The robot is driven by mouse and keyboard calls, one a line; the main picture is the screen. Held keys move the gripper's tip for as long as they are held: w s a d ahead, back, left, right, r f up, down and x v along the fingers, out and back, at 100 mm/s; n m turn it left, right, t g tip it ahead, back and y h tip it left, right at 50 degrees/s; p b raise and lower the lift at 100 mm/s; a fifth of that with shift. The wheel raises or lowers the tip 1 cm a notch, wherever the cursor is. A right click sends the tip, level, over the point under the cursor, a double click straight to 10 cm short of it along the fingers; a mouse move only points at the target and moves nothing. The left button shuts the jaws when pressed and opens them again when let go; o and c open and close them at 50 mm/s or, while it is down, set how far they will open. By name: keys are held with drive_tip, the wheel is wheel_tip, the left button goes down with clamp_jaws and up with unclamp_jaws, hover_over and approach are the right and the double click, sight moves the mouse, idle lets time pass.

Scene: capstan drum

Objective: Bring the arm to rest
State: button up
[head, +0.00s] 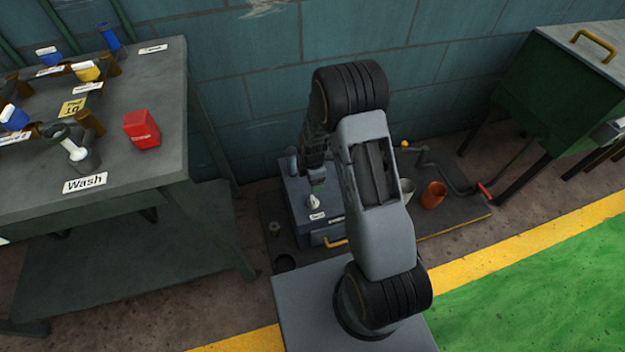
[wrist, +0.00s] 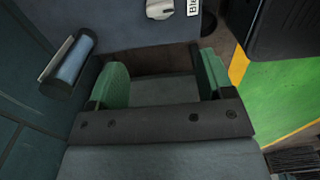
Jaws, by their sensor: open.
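My arm (head: 376,195) stands folded on my grey base top in the head view, with its elbow high. The forearm drops behind the upper link toward a blue-grey box (head: 299,207) by the wall. My gripper (wrist: 162,76) is open in the wrist view, its two green pads apart with nothing between them. The blue-grey box also shows past the fingertips in the wrist view (wrist: 120,18), with a white knob (wrist: 160,9) and a partly cut-off label.
A grey bench (head: 150,75) with a "Wash" label, a red box (head: 141,130) and several small items stands left. An orange cup (head: 434,195) and a crank (head: 450,175) are right of the arm. A green cabinet (head: 560,90) stands far right. Green floor at lower right is clear.

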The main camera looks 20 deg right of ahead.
idle(0.5)
drive_tip(key=s+r+m+t+p, duration=0.1)
drive_tip(key=s+r+m+p, duration=0.4)
drive_tip(key=r, duration=1.3)
drive_tip(key=s+r+m+t+p, duration=0.1)
drive_tip(key=s+r+m+p, duration=0.5)
drive_tip(key=r+p, duration=0.6)
drive_tip(key=s+r+m+t+p, duration=0.1)
drive_tip(key=s+r+m+p, duration=0.5)
drive_tip(key=r, duration=1.8)
drive_tip(key=m+p, duration=0.1)
drive_tip(key=p, duration=0.1)
drive_tip(key=shift+s+a+r+t+p, duration=0.2)
drive_tip(key=shift+a+r+t+p, duration=0.1)
drive_tip(key=shift+p, duration=0.1)
